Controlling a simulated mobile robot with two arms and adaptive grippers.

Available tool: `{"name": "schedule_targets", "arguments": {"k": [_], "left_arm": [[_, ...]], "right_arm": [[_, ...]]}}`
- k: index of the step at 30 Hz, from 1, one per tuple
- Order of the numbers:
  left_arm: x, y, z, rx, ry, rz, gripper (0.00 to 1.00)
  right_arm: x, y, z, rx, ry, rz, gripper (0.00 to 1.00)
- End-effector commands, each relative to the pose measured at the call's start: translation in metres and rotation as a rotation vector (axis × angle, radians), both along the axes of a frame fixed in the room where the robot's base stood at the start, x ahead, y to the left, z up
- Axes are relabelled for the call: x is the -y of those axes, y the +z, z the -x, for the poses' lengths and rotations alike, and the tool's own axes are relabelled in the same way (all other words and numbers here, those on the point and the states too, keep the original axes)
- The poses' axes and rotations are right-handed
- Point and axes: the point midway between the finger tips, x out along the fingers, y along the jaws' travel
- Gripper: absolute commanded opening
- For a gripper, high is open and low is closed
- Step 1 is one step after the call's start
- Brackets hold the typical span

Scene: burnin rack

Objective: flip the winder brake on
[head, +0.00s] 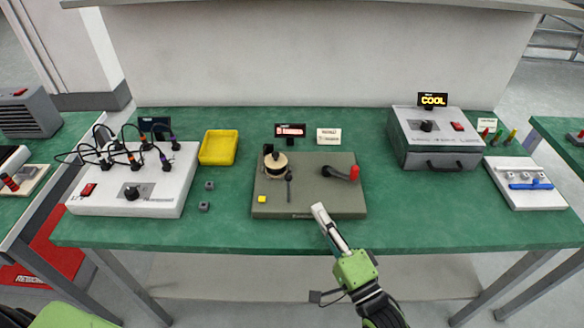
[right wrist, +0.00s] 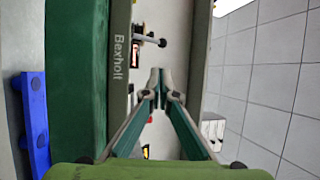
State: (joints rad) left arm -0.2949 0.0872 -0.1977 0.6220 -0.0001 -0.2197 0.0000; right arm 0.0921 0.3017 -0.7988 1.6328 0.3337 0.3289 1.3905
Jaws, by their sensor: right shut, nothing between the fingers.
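The winder (head: 335,203) is an olive-grey base plate in the middle of the green bench. It carries a pale round spool (head: 275,163), a thin dark lever with a ball end (head: 289,176) beside the spool, and a crank with a red grip (head: 354,173). I cannot tell for sure which part is the brake; the thin lever looks likely. My right gripper (head: 320,210) is shut and empty at the plate's front edge, right of the lever. In the right wrist view its fingertips (right wrist: 160,84) meet, with the plate's front face (right wrist: 119,65) and a black ball-ended lever (right wrist: 162,43) nearby.
A yellow tray (head: 218,147) and a white box with cables (head: 135,190) stand left. A grey box (head: 437,140) with a "COOL" display and a white board with a blue handle (head: 525,184) stand right.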

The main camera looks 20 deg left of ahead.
Motion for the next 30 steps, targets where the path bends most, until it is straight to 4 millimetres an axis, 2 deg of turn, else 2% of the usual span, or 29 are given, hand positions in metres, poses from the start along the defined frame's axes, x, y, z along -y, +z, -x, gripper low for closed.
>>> {"name": "schedule_targets", "arguments": {"k": [6, 14, 30], "left_arm": [[0.000, 0.000, 0.002, -0.003, 0.000, -0.001, 0.40], [0.013, 0.000, 0.009, -0.012, 0.002, 0.015, 0.40], [0.007, 0.010, 0.006, -0.009, -0.002, 0.007, 0.40]], "right_arm": [[0.000, -0.001, 0.000, 0.000, 0.000, 0.001, 0.00], [-0.003, 0.002, -0.004, 0.001, -0.001, 0.000, 0.00], [-0.060, 0.021, -0.063, 0.001, 0.000, 0.001, 0.00]]}}
